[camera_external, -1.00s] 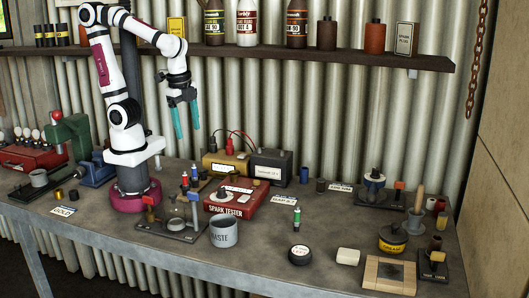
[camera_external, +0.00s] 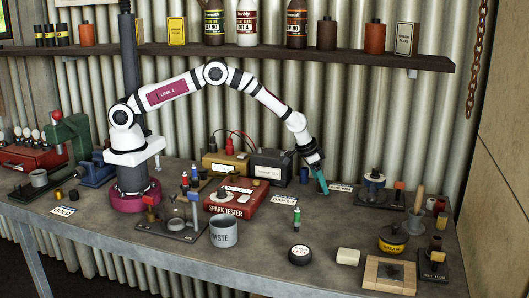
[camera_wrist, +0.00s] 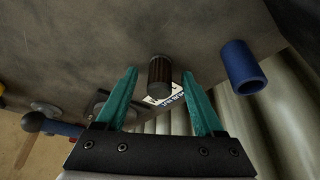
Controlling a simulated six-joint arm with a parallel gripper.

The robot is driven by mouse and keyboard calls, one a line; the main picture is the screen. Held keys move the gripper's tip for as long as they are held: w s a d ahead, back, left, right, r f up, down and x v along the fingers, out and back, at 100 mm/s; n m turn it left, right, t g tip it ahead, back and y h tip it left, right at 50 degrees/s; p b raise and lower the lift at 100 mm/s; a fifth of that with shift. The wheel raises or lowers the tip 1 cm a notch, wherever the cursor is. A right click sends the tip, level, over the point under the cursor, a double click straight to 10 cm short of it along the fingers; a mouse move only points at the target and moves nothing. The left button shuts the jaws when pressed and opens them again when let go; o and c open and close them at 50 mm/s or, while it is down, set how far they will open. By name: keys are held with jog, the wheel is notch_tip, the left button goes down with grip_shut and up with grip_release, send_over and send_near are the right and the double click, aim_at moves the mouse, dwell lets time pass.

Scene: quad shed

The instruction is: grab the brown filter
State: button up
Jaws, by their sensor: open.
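The brown filter (camera_wrist: 160,73) is a short, dark brown ribbed cylinder standing on the bench. In the wrist view it shows between the tips of my two teal fingers, with space on both sides. My gripper (camera_wrist: 159,85) is open and empty. In the external view my gripper (camera_external: 322,186) points down close to the bench, in front of the filter's spot, and hides most or all of the filter there. How far the fingers reach around it I cannot tell.
A blue cylinder (camera_wrist: 240,68) stands close beside the brown filter; it also shows in the external view (camera_external: 304,175). White labels (camera_external: 283,200) lie nearby. A black battery-like box (camera_external: 271,166) is to the left, a stand with a blue-banded spool (camera_external: 374,186) to the right.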

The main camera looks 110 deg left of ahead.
grip_shut()
dwell(0.3)
